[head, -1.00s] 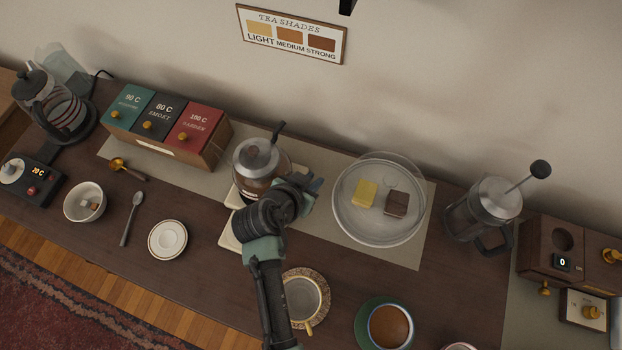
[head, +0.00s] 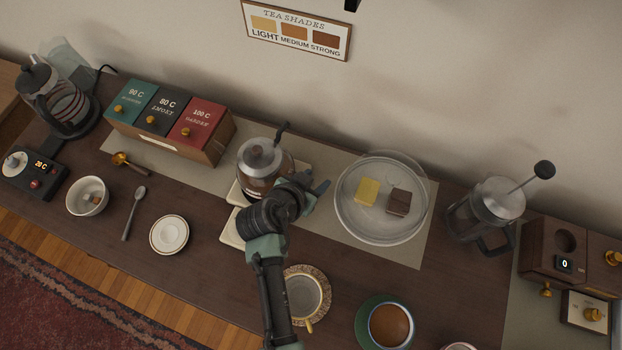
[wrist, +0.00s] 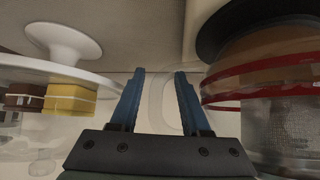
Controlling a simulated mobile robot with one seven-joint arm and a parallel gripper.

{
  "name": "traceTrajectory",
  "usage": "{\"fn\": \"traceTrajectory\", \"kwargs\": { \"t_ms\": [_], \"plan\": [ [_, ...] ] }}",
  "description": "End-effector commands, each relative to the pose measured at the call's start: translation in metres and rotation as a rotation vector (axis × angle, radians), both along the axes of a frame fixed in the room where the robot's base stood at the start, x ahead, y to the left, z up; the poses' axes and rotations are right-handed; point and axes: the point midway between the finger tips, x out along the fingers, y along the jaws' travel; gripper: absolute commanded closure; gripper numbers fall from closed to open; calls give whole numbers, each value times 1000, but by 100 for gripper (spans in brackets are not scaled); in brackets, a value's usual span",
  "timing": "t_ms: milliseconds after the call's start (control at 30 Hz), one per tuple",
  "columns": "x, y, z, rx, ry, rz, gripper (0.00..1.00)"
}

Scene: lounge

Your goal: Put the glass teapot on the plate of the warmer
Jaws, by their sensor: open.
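A glass pot (head: 262,181) with a metal lid and brown contents, seemingly the teapot, stands upright left of my gripper, among cream slabs (head: 234,222). I cannot tell which slab belongs to the warmer or what lies directly under the pot. In the wrist view a red-banded glass vessel (wrist: 262,88), apparently this pot, fills the right side. My gripper (head: 318,187) is open, between the pot and the glass cake stand. Its two blue fingers (wrist: 158,80) are apart, with a faint clear curved shape between or behind them, possibly a glass handle. My wrist hides the pot's lower right side.
The cake stand (head: 350,226) with yellow and brown pieces is close right of my gripper. A cup (head: 303,293) and a tea-filled cup (head: 391,325) stand in front. A press pot (head: 488,208) is farther right; tea boxes (head: 168,122) are at back left.

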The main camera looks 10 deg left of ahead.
Motion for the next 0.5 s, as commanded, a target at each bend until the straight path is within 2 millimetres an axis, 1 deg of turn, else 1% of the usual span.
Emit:
{"fn": "traceTrajectory", "kwargs": {
  "t_ms": [67,167,267,500],
  "plan": [
    [0,0,5,0,0,0,53],
    [-6,3,10,-1,-2,1,53],
    [-17,7,21,0,-2,2,53],
    [-48,19,54,1,-1,3,53]
  ]
}}
